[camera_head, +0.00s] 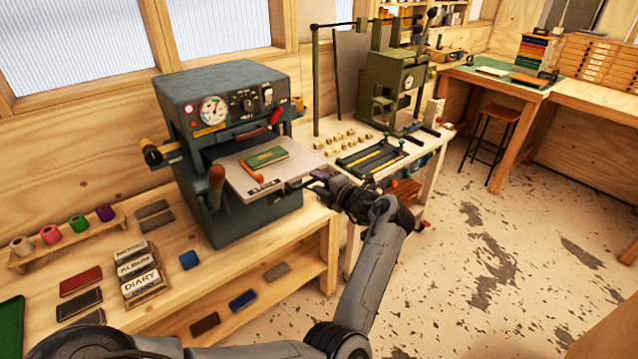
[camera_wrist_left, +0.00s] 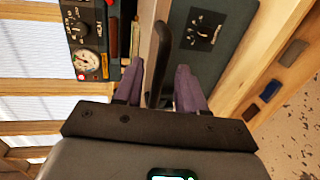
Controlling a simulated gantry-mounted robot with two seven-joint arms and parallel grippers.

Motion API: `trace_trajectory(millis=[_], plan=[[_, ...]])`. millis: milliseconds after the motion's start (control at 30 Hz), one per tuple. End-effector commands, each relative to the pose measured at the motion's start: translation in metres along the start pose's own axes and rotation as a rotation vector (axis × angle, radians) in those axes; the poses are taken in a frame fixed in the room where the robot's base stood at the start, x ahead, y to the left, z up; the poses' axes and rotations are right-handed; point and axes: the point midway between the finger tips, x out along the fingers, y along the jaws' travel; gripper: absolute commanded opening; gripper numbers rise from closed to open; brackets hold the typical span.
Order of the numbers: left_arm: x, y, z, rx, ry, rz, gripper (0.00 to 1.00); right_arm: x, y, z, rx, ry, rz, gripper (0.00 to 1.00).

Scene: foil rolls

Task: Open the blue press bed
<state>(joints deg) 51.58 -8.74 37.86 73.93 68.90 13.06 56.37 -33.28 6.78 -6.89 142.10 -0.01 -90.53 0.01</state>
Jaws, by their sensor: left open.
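The blue press (camera_head: 228,100) is a blue-grey box with a round gauge and switches, on the wooden bench at the left. Its pale flat bed (camera_head: 238,172) sticks out at the front, with a green book (camera_head: 265,157) and an orange-red piece (camera_head: 250,172) on it. My left gripper (camera_head: 318,182) is at the bed's right edge. In the left wrist view its open fingers (camera_wrist_left: 157,72) stand on either side of a dark bar (camera_wrist_left: 158,50); I cannot tell whether they touch it. My right gripper is not in view.
A green press (camera_head: 390,85) stands on the white table behind, near small brass blocks (camera_head: 345,140) and a dark tool rack (camera_head: 372,155). Foil rolls (camera_head: 78,223) and label blocks (camera_head: 138,270) sit on the bench at left. The floor at right is clear.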

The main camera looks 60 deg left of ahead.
Motion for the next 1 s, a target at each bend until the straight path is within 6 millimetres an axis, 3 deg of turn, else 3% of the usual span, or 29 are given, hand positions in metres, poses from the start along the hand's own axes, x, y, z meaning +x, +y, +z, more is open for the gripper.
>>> trace_trajectory(millis=[167, 633, 1000], plan=[[-0.017, -0.001, 0.001, 0.0, -0.003, -0.002, 0.4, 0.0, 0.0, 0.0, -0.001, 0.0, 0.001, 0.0], [-0.091, 0.0, 0.001, -0.001, -0.002, -0.001, 0.4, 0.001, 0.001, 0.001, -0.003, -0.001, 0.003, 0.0], [-0.107, 0.0, 0.0, 0.0, 0.0, 0.0, 0.4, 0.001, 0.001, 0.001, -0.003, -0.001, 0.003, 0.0]])
